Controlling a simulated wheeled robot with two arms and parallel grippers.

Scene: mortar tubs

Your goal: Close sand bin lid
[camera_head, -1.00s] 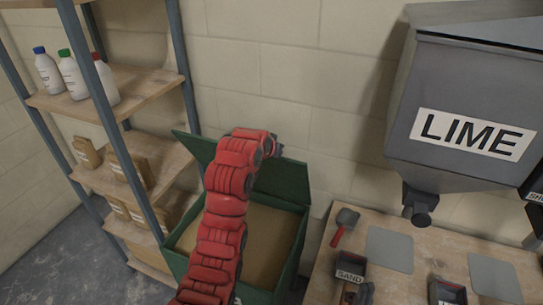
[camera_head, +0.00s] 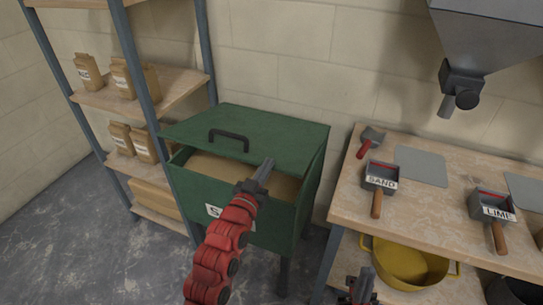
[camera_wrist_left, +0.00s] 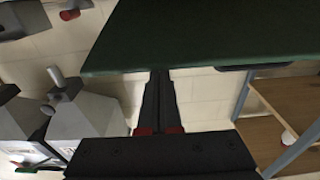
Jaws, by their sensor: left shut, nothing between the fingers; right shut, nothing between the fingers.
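The sand bin (camera_head: 240,215) is a green box with a partly hidden white label on its front. Its green lid (camera_head: 285,135), with a black handle (camera_head: 229,139), is partly lowered, and sand (camera_head: 215,165) shows through the gap at the front. My left gripper (camera_head: 267,166) is shut and empty at the lid's front edge. In the left wrist view its fingertips (camera_wrist_left: 160,75) meet the edge of the lid (camera_wrist_left: 200,35); whether they touch is unclear. My right gripper (camera_head: 362,280) is shut and empty at the bottom of the head view, before the workbench.
A shelf rack (camera_head: 140,80) with paper bags stands left of the bin. A yellow tub (camera_head: 405,262) is below. A grey hopper (camera_head: 490,40) hangs above.

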